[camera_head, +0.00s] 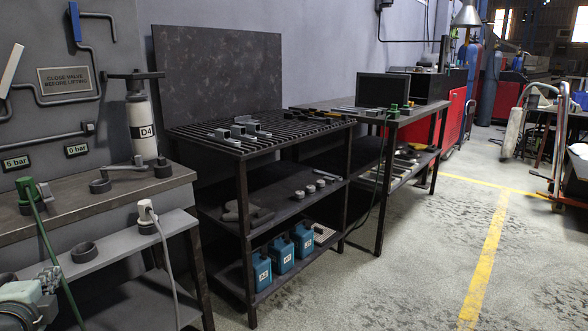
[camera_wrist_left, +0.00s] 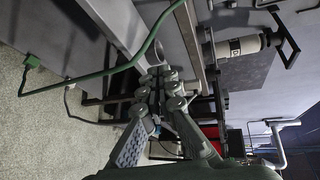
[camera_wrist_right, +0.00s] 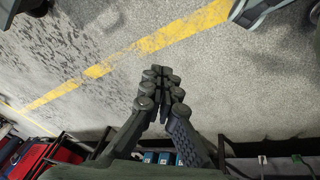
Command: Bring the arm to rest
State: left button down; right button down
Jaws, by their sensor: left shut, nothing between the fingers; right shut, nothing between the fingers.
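My left gripper (camera_head: 42,283) shows at the lower left of the head view, in front of the grey bench. In the left wrist view its fingers (camera_wrist_left: 161,76) are together with nothing between them. My right gripper (camera_wrist_right: 161,74) shows only in the right wrist view, over the floor. Its fingers are also together and empty. Several galvanized brackets (camera_head: 240,131) lie on the slatted table (camera_head: 286,131), well away from my left gripper.
A white cylinder marked D4 (camera_head: 142,128) stands on the bench. A green hose (camera_head: 50,235) and a white cable (camera_head: 160,245) hang near my left gripper. Blue containers (camera_head: 262,270) stand on the low shelf. The floor (camera_head: 420,270) to the right is open, with a yellow line (camera_head: 486,262).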

pick_arm(q)
jog(key=s+d+f+n+g, duration=0.2)
jog(key=s+f+n, duration=0.15)
jog(key=f, duration=0.45)
jog(key=s+d+f+n+g+h+p, duration=0.1)
jog(key=s+f+n+g, duration=0.15)
jog(key=s+f, duration=0.35)
jog(key=s+d+f+n+g, duration=0.2)
jog(key=s+f+n, duration=0.1)
jog(key=f, duration=0.6)
jog(key=s+d+f+n+g+h, duration=0.3)
jog(key=s+d+f, duration=0.6)
jog(key=d, duration=0.4)
jog(key=shift+s+d+f+n+g+h, duration=0.25)
jog(key=shift+d+f+n+g+h, duration=0.2)
jog(key=shift+f+g, duration=0.35)
pick_arm(e)
jog(key=shift+w+a+f, duration=0.1)
jog(key=shift+f, duration=0.5)
jog(key=shift+w+a+f, duration=0.1)
jog(key=shift+f, duration=0.5)
pick_arm(q)
jog(key=shift+a+f, duration=0.1)
